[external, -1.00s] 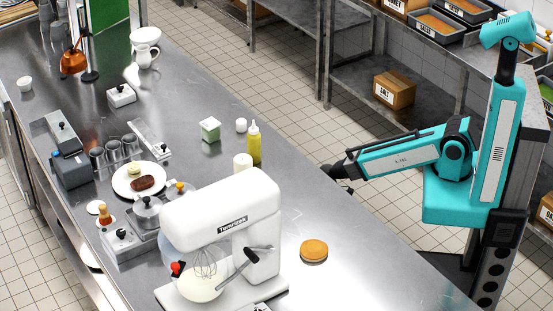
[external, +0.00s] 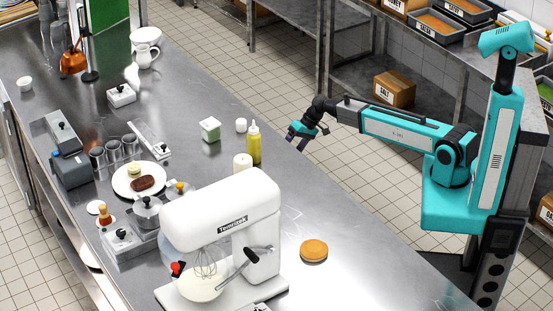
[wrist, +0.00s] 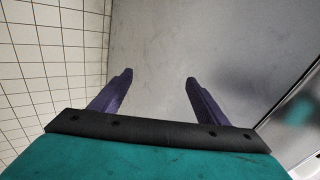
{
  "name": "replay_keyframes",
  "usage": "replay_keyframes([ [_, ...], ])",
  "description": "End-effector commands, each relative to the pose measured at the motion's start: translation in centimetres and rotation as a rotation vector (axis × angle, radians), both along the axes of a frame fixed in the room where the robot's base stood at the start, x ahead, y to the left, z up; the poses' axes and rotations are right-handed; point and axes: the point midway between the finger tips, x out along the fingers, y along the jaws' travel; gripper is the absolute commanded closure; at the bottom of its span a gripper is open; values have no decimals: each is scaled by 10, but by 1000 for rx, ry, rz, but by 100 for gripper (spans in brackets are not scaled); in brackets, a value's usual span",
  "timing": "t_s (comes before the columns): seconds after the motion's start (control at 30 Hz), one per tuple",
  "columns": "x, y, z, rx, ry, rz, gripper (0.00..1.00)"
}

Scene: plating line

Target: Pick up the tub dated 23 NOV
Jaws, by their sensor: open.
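No date reading 23 NOV is legible in either view, so I cannot tell which thing is that tub. A small pale green and white box-shaped container (external: 210,129) stands on the steel counter (external: 300,210) in the external view. Two small white round containers stand near it, one behind (external: 241,125) and one in front (external: 242,161). My gripper (external: 297,142) is to the right of these, raised by the counter's right edge. In the wrist view my gripper (wrist: 159,76) has its purple fingers spread, with only bare grey surface between them.
A white stand mixer (external: 225,225) and an orange-topped round item (external: 314,250) are nearer the camera. A plate with food (external: 139,180) lies left.

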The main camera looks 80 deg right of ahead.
Motion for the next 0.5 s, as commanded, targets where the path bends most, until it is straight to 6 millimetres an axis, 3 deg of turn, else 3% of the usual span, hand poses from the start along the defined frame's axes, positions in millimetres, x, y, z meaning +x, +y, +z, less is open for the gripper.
replay_keyframes([
  [0.03, 8, -17, 15, 2, -34, -26, 31],
  [0.2, 25, -65, 68, 17, -137, -102, 31],
  [0.5, 41, -138, 168, 68, -301, -237, 31],
])
